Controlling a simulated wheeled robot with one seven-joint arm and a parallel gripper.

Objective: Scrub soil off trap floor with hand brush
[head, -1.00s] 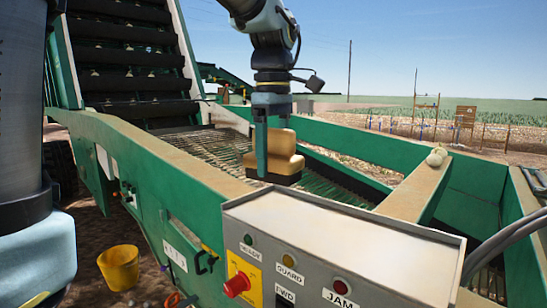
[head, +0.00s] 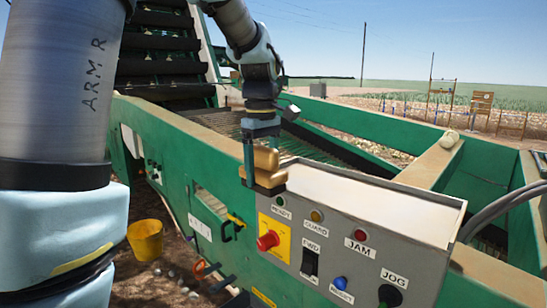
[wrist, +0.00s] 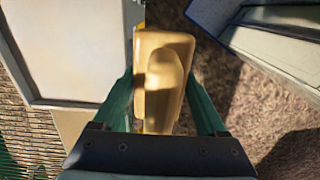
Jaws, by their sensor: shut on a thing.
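A tan wooden hand brush (head: 266,167) with a dark underside is held in my gripper (head: 262,152), which is shut on its raised grip. In the head view it hangs at the machine's green side wall, by the left end of the grey control box. In the wrist view the brush (wrist: 163,75) sits between the two green fingers (wrist: 165,105), with brown ground below. The trap floor is hard to make out; I cannot tell where soil lies on it.
The grey control box (head: 375,205) with a red stop button (head: 267,240) and lamps is close to the brush. A yellow bucket (head: 145,240) stands on the ground at the left. An onion (head: 449,139) rests on the green wall's top edge. The slatted conveyor (head: 215,122) lies behind.

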